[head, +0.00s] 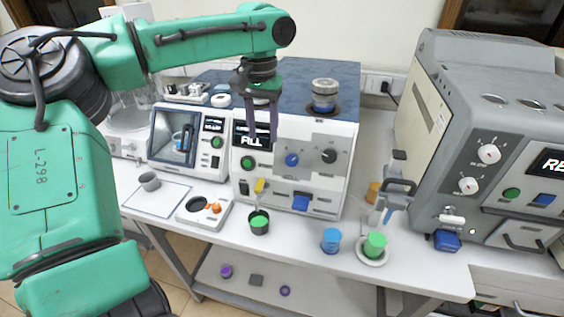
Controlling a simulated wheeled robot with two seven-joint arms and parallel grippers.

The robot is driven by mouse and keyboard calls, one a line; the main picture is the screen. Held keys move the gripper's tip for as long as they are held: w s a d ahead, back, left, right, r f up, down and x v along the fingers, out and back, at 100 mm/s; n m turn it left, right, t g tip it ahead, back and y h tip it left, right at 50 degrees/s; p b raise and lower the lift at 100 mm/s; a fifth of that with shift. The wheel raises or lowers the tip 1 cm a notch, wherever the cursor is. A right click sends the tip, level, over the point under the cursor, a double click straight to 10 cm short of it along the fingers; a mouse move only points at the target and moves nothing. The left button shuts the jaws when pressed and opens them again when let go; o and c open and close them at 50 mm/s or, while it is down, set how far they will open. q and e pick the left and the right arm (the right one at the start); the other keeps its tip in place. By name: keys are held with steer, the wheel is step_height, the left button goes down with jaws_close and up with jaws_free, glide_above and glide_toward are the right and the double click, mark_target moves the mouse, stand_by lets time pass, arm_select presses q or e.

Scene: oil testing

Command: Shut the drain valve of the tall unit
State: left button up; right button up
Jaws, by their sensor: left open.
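My left gripper (262,138) hangs fingers down, open and empty, in front of the display of the white middle unit (340,170). Its fingers hide part of the display, which reads like "FILL". A small yellow lever (259,186) sits low on that unit's front, below the gripper and apart from it. A dark cup with green contents (259,222) stands under the lever. A blue part (301,202) sits low on the same front, to the right. I cannot tell from the picture whether the yellow lever is open or shut. My right gripper is not in view.
A grey unit (440,140) stands at the right, with a grey clamp-like part (398,187) beside it. A blue cup (331,240) and a green one on a dish (372,257) stand near the bench edge.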

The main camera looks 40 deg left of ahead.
arm_select(q)
steer(key=w, duration=0.1)
steer(key=p, duration=0.1)
glide_toward(259, 184)
steer(key=s+f, duration=0.1)
steer(key=s, duration=0.1)
steer(key=f, duration=0.1)
steer(key=w+f, duration=0.1)
steer(key=f, duration=0.1)
steer(key=w+f, duration=0.1)
steer(key=f, duration=0.1)
steer(key=shift+d+p, duration=0.1)
steer(key=shift+p, duration=0.3)
steer(key=shift+w+f, duration=0.15)
steer(key=shift+f, duration=0.45)
steer(key=shift+w+f, duration=0.15)
steer(key=shift+f, duration=0.45)
steer(key=shift+s+a, duration=0.2)
steer(key=shift+s, duration=0.2)
steer(key=shift+r, duration=0.1)
steer(key=c, duration=0.5)
steer(key=shift+d, duration=0.1)
jaws_close()
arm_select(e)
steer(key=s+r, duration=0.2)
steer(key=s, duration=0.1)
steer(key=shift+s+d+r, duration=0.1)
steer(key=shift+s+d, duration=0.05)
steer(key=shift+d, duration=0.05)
